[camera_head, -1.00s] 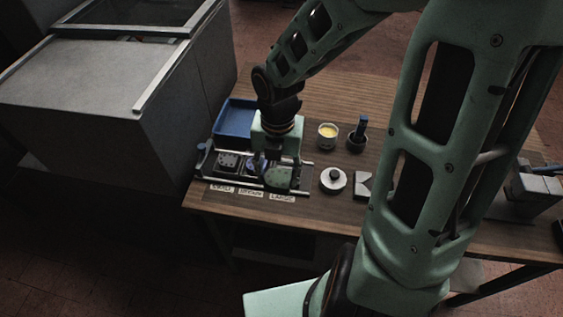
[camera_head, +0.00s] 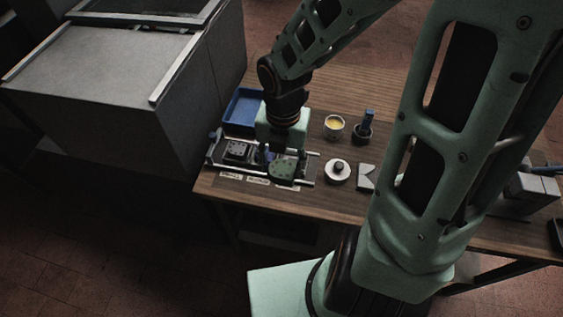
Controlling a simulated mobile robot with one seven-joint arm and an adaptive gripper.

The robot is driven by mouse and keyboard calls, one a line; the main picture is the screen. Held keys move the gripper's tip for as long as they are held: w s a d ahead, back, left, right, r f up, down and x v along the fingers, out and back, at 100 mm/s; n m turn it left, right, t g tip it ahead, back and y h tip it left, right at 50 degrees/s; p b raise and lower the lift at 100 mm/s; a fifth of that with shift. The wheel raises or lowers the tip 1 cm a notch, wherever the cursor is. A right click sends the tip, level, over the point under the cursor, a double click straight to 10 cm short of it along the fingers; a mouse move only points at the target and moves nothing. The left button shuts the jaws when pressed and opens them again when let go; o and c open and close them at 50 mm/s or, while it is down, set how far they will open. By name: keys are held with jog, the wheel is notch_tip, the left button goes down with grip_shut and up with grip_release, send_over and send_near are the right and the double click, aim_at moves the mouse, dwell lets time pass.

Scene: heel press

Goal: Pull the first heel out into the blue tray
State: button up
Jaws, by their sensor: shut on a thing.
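The blue tray (camera_head: 243,104) lies at the back left of the table, behind the press fixture (camera_head: 217,150) with its metal rails. My gripper (camera_head: 282,160) points down over the right part of the fixture. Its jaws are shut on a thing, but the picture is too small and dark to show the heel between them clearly. A dark dotted block (camera_head: 237,150) sits in the left part of the fixture. Pale labels (camera_head: 257,181) run along the fixture's front edge. My gripper body hides part of the fixture and the tray's right side.
Right of the fixture stand a cup with yellow contents (camera_head: 334,127), a dark pot with a blue handle (camera_head: 363,130), a round white lid (camera_head: 337,172) and a notched grey block (camera_head: 366,177). A large grey cabinet (camera_head: 110,90) borders the table's left side.

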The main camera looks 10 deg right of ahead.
jog(key=shift+r, duration=0.1)
dwell(0.3)
jog(key=w+m, duration=0.1)
jog(key=m, duration=0.2)
jog(key=shift+w+d+r, duration=0.1)
jog(key=shift+w+d, duration=0.05)
jog(key=shift+w, duration=0.05)
jog(key=w+d+m, duration=0.3)
jog(key=w+m, duration=0.2)
jog(key=m, duration=0.9)
jog(key=w+d+m, duration=0.2)
jog(key=w+m, duration=0.3)
jog(key=m, duration=0.9)
jog(key=shift+w+d+r+m, duration=0.3)
jog(key=shift+w+d+r, duration=0.05)
jog(key=shift+d+r, duration=0.05)
